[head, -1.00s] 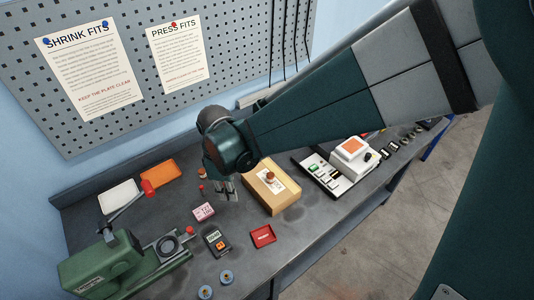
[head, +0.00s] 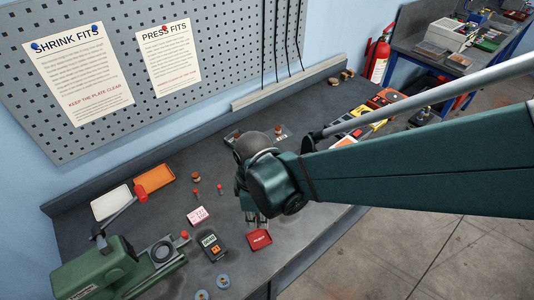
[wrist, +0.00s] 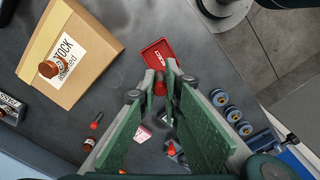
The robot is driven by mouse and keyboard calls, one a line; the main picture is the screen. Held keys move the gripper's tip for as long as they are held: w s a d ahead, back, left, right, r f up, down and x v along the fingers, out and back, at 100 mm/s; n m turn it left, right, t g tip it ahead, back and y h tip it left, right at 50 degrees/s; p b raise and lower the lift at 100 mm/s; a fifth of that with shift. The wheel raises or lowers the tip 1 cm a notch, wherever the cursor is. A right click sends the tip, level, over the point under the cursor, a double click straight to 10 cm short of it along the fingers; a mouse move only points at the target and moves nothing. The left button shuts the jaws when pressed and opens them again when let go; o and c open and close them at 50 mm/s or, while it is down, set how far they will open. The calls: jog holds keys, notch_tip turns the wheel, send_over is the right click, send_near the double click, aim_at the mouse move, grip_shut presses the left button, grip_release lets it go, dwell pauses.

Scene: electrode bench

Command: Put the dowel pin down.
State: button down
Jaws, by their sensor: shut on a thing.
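My gripper (wrist: 160,88) is shut on a small red-ended piece, the dowel pin (wrist: 160,82), between its fingertips. In the head view my gripper (head: 257,219) hangs just behind the red tray (head: 260,239), and the pin cannot be made out there. In the wrist view the red tray (wrist: 157,53) lies beyond the fingertips. The pin's lower end and its height above the bench are hard to tell. Two other red-headed pins (head: 195,193) and (head: 219,188) are on the bench to the left.
A cardboard stock box (wrist: 42,72) is left of my gripper in the wrist view. A pink pad (head: 197,215), a dark meter (head: 211,246), blue-grey rings (head: 222,281) and a green press (head: 100,270) are on the left.

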jog(key=shift+f, duration=0.15)
send_over(260, 239)
jog(key=shift+a+f+b, duration=0.15)
jog(key=shift+f+b, duration=0.25)
jog(key=shift+f, duration=2.4)
jog(key=shift+s, duration=0.1)
jog(key=shift+f+b, duration=0.3)
jog(key=shift+f, duration=1.75)
jog(key=shift+f, duration=0.15)
jog(key=c, duration=3)
grip_release()
jog(key=shift+o, duration=1.1)
